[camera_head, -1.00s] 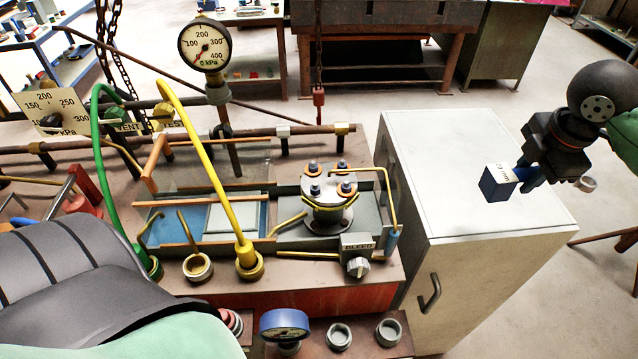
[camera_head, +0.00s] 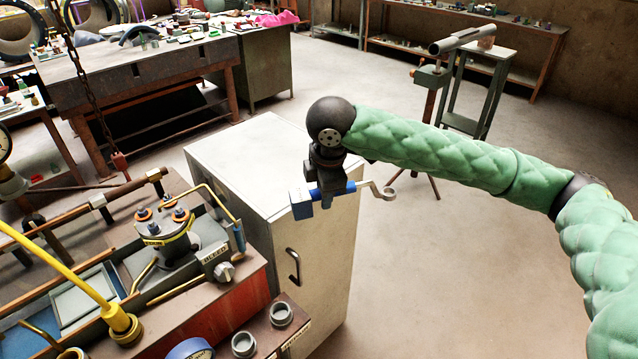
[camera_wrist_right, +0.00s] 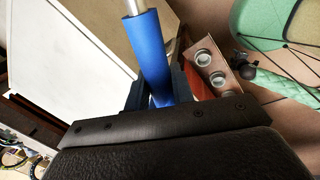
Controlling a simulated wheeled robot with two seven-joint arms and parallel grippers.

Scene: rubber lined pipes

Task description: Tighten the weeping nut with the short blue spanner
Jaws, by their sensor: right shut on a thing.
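My right gripper (camera_head: 327,188) is shut on the blue handle of the spanner (camera_head: 352,187). The right wrist view shows the blue handle (camera_wrist_right: 150,50) between my fingers (camera_wrist_right: 158,92). The spanner is in the air over the white cabinet's right side, apart from the flange. The round flanged fitting (camera_head: 165,232) at the left carries several nuts with orange washers. I cannot tell which nut weeps. My left gripper is out of view.
The white cabinet (camera_head: 255,160) stands between the gripper and the pipe bench. A yellow tube (camera_head: 215,200) and a bleed valve (camera_head: 222,270) sit beside the flange. A yellow hose (camera_head: 60,265) rises at the left. Open floor lies to the right.

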